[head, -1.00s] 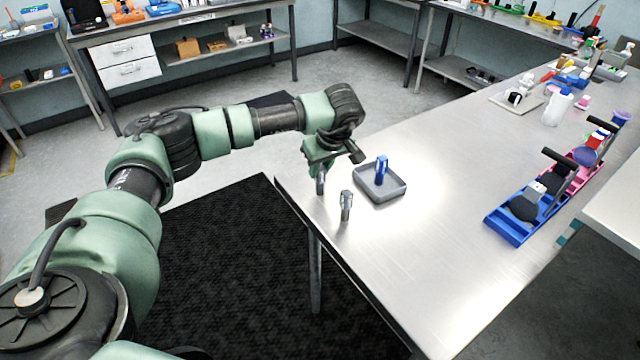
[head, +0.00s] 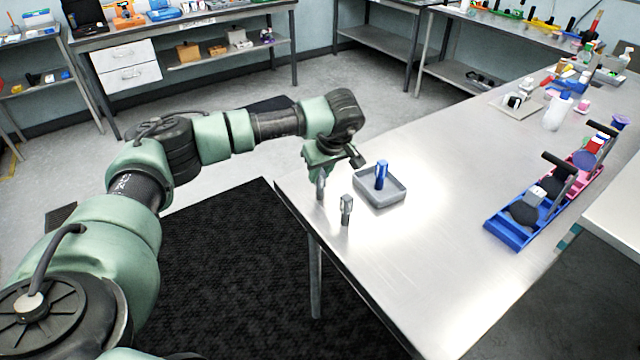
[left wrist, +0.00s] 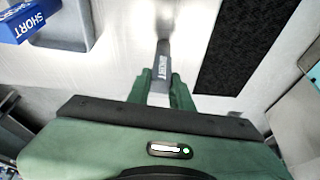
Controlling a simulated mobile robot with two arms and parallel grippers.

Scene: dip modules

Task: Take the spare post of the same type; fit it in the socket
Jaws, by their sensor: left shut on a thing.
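My left gripper (head: 322,168) is over the near left corner of the steel table. It is shut on a grey post (head: 320,188), which hangs below it. In the left wrist view the grey post (left wrist: 162,72) sits between the green fingers, with small lettering on its side that I cannot read surely. A second grey post (head: 346,210) stands upright on the table just right of the gripper. A blue post (head: 382,174) stands in a shallow grey tray (head: 394,199); in the left wrist view the blue post (left wrist: 22,22) reads "SHORT". I cannot make out a socket. My right gripper is not in view.
A blue caddy (head: 508,232) and a pink one behind it stand at the table's right side. Bottles and small items lie toward the far end. The table's middle is clear. A black mat (head: 220,270) lies on the floor beside the table.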

